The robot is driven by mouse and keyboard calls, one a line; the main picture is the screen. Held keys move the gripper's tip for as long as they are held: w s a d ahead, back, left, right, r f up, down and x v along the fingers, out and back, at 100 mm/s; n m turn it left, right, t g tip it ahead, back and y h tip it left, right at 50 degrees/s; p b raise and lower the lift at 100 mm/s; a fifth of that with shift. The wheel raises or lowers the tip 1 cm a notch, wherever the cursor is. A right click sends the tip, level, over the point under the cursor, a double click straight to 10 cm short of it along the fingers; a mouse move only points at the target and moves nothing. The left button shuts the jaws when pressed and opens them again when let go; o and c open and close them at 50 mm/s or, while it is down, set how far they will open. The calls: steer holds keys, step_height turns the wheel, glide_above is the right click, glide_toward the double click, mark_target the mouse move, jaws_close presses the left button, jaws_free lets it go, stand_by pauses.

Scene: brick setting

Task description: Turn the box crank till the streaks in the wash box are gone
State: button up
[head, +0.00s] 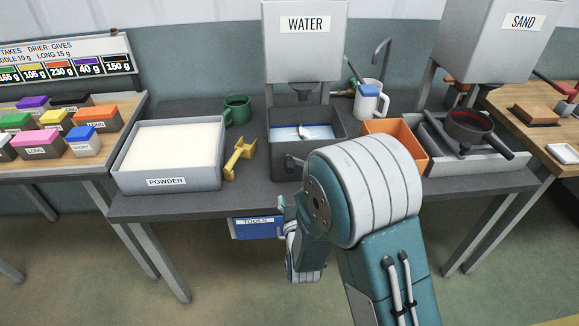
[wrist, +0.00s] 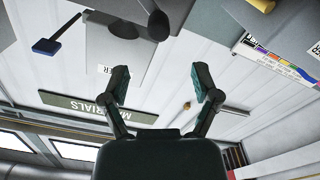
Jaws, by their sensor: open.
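The dark grey wash box (head: 276,158) stands at the middle of the bench under the water tank. Its inside shows blue and white, with a pale shape in it; I cannot make out streaks for certain. A dark crank handle (head: 293,161) sticks out at its front, partly hidden by my arm. A dark rod with a round end (wrist: 157,26) at the top of the wrist view looks like this handle. My gripper (wrist: 158,75) is open and empty, apart from the rod. In the head view my arm hides most of it, low before the bench.
A white powder tray (head: 170,182), yellow scoop (head: 238,158) and green mug (head: 237,108) stand left of the box. An orange container (head: 398,137), white jug (head: 370,102) and dark pan (head: 470,128) stand right. A blue tools drawer (head: 256,228) hangs below the bench edge.

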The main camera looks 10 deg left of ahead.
mark_target(291, 172)
steer(key=w+a+m, duration=0.1)
steer(key=w+m, duration=0.1)
steer(key=w, duration=0.1)
steer(key=w+a+m, duration=0.1)
steer(key=w+m, duration=0.1)
steer(key=w, duration=0.2)
steer(key=w+a+m, duration=0.1)
steer(key=w, duration=0.2)
steer(key=shift+w+m, duration=0.35)
steer(key=shift+m, duration=0.05)
jaws_close()
